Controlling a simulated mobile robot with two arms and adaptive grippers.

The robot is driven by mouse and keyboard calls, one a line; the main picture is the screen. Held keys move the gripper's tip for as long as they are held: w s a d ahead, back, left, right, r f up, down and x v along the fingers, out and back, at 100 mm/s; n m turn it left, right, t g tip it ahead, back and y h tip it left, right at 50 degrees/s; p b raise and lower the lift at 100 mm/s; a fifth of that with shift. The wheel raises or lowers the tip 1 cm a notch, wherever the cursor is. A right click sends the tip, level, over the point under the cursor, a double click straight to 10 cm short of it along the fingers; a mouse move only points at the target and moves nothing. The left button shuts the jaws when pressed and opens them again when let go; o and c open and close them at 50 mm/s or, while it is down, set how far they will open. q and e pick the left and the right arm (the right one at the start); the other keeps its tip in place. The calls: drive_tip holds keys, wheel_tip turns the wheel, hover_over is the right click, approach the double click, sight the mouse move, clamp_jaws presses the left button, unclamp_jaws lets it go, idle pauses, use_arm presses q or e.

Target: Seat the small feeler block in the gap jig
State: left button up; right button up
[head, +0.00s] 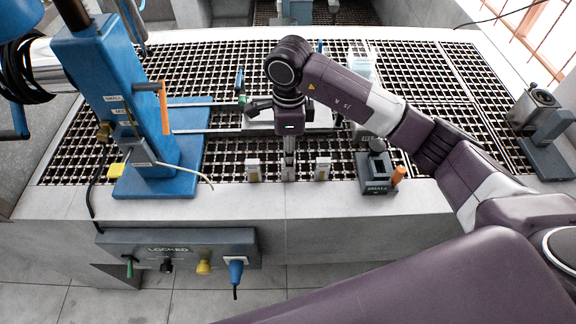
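My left gripper is not in view.
A blue machine stand (125,110) rises at the left, with a hose and cable. A dark labelled box (376,187) with an orange handle stands right of the blocks. A grey control box (180,247) hangs on the front. Black grating covers the bench.

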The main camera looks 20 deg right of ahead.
wheel_tip(320, 180, down, 2)
drive_tip(key=shift+a+f+p, duration=0.1)
drive_tip(key=shift+p, duration=0.65)
wheel_tip(320, 180, down, 2)
drive_tip(key=shift+w+f, duration=0.1)
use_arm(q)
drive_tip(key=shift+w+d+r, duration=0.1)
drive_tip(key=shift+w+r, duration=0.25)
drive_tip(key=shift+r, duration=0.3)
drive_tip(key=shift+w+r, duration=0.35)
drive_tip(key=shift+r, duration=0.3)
use_arm(e)
clamp_jaws()
